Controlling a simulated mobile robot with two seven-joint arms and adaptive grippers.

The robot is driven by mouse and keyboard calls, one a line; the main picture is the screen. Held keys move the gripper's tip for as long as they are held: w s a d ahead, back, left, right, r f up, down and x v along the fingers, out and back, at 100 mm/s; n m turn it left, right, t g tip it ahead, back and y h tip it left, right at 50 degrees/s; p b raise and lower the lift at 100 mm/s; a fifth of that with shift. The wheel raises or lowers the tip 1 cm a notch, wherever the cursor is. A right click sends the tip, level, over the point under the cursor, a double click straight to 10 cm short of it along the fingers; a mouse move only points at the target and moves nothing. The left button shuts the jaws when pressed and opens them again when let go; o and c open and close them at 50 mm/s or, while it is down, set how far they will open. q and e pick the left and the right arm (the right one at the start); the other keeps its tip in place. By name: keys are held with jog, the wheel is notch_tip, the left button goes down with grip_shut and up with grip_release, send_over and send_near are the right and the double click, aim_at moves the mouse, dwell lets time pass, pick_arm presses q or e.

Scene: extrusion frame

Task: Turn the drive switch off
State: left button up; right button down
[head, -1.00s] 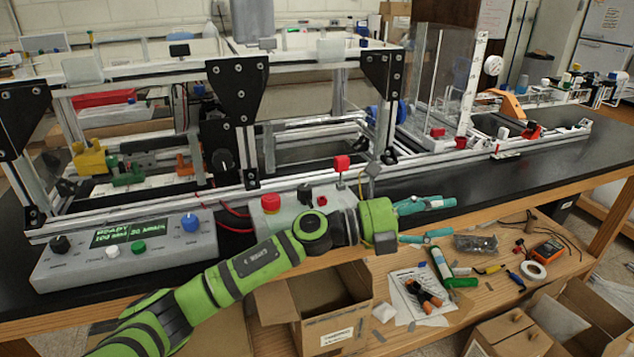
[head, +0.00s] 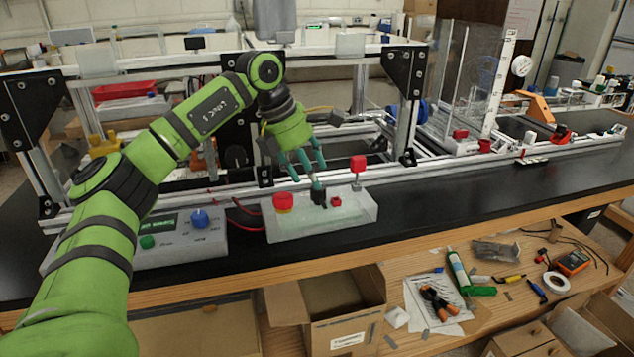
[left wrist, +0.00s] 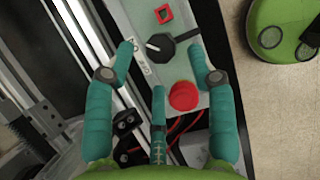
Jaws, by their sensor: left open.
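The black drive switch (head: 319,196) is a rotary knob on top of a pale grey control box (head: 335,236) at the bench's front. In the left wrist view the knob (left wrist: 160,47) shows a pale pointer aimed left, beside partly readable lettering. My left gripper (head: 305,168) reaches down from above with teal fingers spread, open and empty. One finger stands close to the knob in the head view; I cannot tell if it touches. In the left wrist view the knob lies between the outer fingertips (left wrist: 162,50). My right gripper is not in view.
A red mushroom button (head: 284,202) and a small red square part (head: 336,201) flank the knob. A red block on a post (head: 358,163) stands at the box's right. The aluminium frame (head: 404,100) rises behind. A display console (head: 205,246) sits left, partly behind my arm.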

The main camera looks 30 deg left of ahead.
aim_at(320, 196)
pick_arm(q)
jog(key=shift+x, duration=1.85)
jog(key=c, duration=1.1)
